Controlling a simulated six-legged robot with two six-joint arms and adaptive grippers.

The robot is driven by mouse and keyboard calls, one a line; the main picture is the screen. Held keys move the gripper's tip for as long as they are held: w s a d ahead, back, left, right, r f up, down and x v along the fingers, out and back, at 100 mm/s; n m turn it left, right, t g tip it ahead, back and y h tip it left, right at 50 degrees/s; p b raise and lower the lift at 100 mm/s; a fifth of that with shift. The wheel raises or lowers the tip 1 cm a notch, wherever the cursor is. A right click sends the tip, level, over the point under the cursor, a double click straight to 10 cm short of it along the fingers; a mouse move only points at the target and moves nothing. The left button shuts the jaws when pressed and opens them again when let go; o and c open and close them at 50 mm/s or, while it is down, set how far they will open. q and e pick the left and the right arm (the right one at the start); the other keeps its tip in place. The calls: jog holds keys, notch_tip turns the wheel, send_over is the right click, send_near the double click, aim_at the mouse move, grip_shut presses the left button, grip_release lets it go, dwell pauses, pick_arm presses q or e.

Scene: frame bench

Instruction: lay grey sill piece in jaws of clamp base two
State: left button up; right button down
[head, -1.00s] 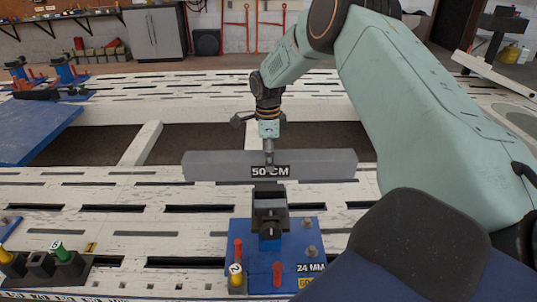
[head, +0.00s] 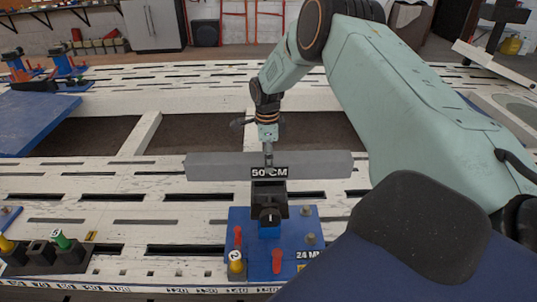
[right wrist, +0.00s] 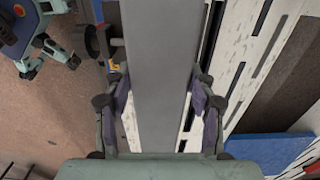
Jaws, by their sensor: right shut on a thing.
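The grey sill piece (head: 325,165), a long bar with a "50 CM" label, lies level from left to right in the head view. My right gripper (head: 268,152) is shut on it near its middle from above. In the right wrist view its fingers (right wrist: 158,85) stand on both sides of the grey bar (right wrist: 155,45). Clamp base two (head: 252,240) is a blue plate with a "2" tag and black jaws (head: 268,193). The bar's lower edge shows right at the jaw tops. I cannot tell whether they touch. My left gripper is out of view.
The white slotted bench (head: 130,205) spreads all around, with dark open gaps behind the bar. A blue panel (head: 35,120) lies at the far left. Red pegs (head: 277,260) rise from clamp base two.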

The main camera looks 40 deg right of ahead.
jog(key=shift+w+f, duration=0.25)
jog(key=shift+f, duration=0.3)
jog(key=shift+s+f, duration=0.1)
jog(key=shift+f, duration=0.7)
jog(key=c, duration=0.5)
grip_release()
jog(key=shift+s+a+r, duration=0.1)
jog(key=shift+o, duration=0.7)
jog(key=shift+s+f, duration=0.2)
jog(key=shift+f, duration=0.15)
jog(key=r, duration=1.2)
jog(key=shift+w+r, duration=0.2)
jog(key=shift+w, duration=0.05)
